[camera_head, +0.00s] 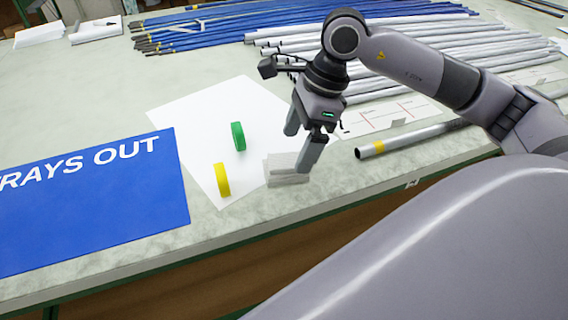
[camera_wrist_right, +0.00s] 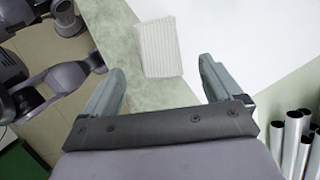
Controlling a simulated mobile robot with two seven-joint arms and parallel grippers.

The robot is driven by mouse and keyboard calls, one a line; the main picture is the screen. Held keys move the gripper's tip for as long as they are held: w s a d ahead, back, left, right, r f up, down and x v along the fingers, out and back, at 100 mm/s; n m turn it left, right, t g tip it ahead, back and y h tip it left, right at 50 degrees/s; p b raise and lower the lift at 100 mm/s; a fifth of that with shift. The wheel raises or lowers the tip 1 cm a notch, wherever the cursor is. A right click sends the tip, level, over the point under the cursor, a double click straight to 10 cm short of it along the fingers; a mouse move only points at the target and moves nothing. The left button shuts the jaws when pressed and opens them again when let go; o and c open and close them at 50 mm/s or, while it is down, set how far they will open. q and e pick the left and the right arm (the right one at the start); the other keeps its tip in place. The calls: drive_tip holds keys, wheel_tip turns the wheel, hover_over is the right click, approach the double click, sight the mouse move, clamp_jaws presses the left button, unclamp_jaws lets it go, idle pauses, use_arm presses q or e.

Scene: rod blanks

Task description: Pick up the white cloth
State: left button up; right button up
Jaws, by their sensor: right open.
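The white cloth (camera_head: 287,170) is a small, flat, light grey-white folded piece near the table's front edge. It lies partly over the right corner of a large white sheet (camera_head: 226,112). My right gripper (camera_head: 300,148) is open and empty, above and beside the cloth with its fingers pointing down. In the right wrist view the striped cloth (camera_wrist_right: 160,47) lies beyond the gap between the open fingers (camera_wrist_right: 162,70), apart from both. My left gripper is not in view.
A blue sign (camera_head: 100,215) lies left. A grey rod with a yellow band (camera_head: 410,138) lies right. Blue rods (camera_head: 200,30) and grey rods (camera_head: 440,50) fill the back.

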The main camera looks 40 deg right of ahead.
sight(288, 160)
drive_tip(key=x, duration=0.4)
drive_tip(key=shift+w+a+f, duration=0.15)
drive_tip(key=shift+a+f, duration=0.15)
drive_tip(key=shift+a, duration=0.05)
drive_tip(key=c, duration=1.1)
